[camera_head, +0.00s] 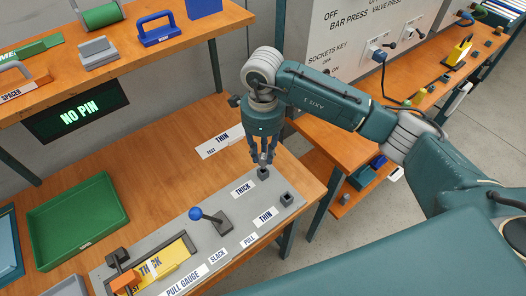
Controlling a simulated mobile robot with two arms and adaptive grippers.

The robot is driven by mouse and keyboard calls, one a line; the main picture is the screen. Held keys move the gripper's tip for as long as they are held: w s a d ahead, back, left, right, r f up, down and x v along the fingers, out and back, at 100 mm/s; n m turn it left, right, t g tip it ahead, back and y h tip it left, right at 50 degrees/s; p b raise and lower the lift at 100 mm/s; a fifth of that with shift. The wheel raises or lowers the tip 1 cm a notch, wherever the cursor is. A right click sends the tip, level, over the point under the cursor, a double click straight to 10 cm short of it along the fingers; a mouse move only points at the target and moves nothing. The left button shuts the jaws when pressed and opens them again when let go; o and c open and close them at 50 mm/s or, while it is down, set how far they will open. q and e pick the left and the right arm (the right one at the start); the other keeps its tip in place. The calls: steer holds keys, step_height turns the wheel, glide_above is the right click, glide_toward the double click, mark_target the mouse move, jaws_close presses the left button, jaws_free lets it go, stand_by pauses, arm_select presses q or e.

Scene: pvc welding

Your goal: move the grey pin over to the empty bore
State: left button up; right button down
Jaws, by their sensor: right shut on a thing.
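My right gripper (264,157) points down at the right end of the grey plate (298,207) on the bench. It is shut on the grey pin, which is mostly hidden between the fingertips. The fingertips are right over a small dark block (263,174) beside the THICK label (243,188); I cannot tell whether the pin is inside its bore. A second dark block (286,198) beside the THIN label (265,217) shows a bore that looks empty. My left gripper is not in view.
A lever with a blue knob (195,213) stands on the plate to the left. An orange clamp and yellow gauge (172,258) sit at the plate's left end. A green tray (78,212) is further left. A lit sign (80,112) reads NO PIN.

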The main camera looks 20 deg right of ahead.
mark_target(263, 156)
steer(key=shift+f+b, duration=2)
steer(key=shift+f, duration=0.05)
steer(key=c, duration=1.4)
jaws_free()
steer(key=shift+r, duration=0.2)
step_height(263, 156, up, 12)
steer(key=shift+f, duration=0.15)
